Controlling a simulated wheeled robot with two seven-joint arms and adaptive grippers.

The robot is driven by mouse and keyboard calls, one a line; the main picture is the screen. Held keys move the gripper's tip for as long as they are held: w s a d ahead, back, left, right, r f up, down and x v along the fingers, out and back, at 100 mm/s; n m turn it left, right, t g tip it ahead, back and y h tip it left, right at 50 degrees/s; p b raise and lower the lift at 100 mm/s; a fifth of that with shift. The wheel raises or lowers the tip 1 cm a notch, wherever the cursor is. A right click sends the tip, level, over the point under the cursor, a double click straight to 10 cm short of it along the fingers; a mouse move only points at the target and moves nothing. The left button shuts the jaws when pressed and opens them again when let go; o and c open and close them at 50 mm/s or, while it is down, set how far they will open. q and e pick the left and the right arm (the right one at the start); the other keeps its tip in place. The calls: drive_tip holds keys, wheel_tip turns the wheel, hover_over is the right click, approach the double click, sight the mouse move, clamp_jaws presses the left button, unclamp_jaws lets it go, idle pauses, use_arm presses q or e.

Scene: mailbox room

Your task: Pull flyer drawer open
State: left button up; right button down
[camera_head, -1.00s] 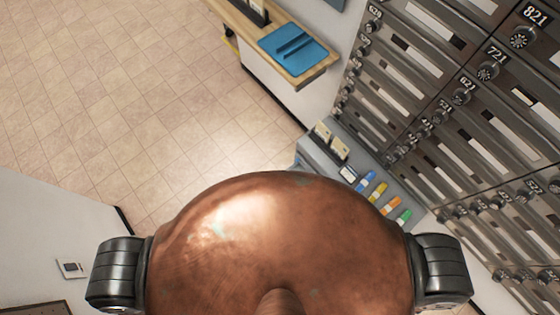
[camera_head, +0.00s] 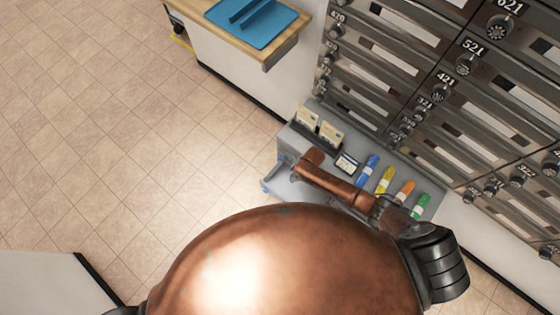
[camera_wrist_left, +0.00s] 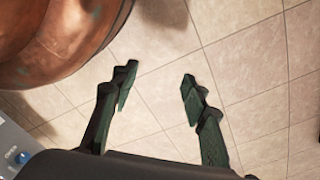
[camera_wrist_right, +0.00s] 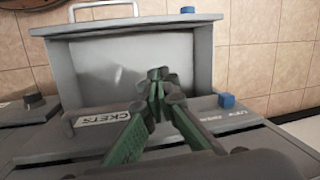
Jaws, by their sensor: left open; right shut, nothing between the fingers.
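The grey cabinet (camera_head: 290,150) stands below the mailboxes. In the right wrist view a grey drawer (camera_wrist_right: 105,68) appears pulled out, with its hollow inside showing and a metal handle (camera_wrist_right: 103,9) on its far edge. I cannot read any label naming it as the flyer drawer. My right gripper (camera_wrist_right: 157,76) is shut and empty, with its fingertips over or inside the drawer's hollow; I cannot tell whether they touch it. My left gripper (camera_wrist_left: 158,78) is open and empty above the floor tiles. It is hidden in the head view.
The cabinet top holds cards (camera_head: 320,127) in a holder, and blue (camera_head: 368,170), yellow, orange and green (camera_head: 421,206) items. Mailboxes (camera_head: 400,60) fill the wall. A wooden counter (camera_head: 290,45) bears a blue tray (camera_head: 262,28). The tiled floor (camera_head: 120,130) at left is clear.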

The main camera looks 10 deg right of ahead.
use_arm(q)
drive_tip(key=w+d+r+b, duration=0.2)
drive_tip(key=r+b, duration=0.4)
drive_tip(key=w+d+r+b, duration=0.1)
drive_tip(key=w+r+b, duration=0.1)
drive_tip(key=r+b, duration=0.3)
drive_tip(key=shift+w+d+r+g+h+b, duration=0.2)
drive_tip(key=shift+d+r+g+h+b, duration=0.15)
drive_tip(key=shift+r, duration=0.45)
use_arm(e)
drive_tip(key=s+a+f+m+g, duration=0.1)
drive_tip(key=a+f, duration=0.5)
drive_tip(key=f, duration=0.6)
drive_tip(key=shift+s+m+g+h, duration=0.15)
drive_tip(key=shift+m+g+h, duration=0.15)
drive_tip(key=shift+m+g, duration=0.35)
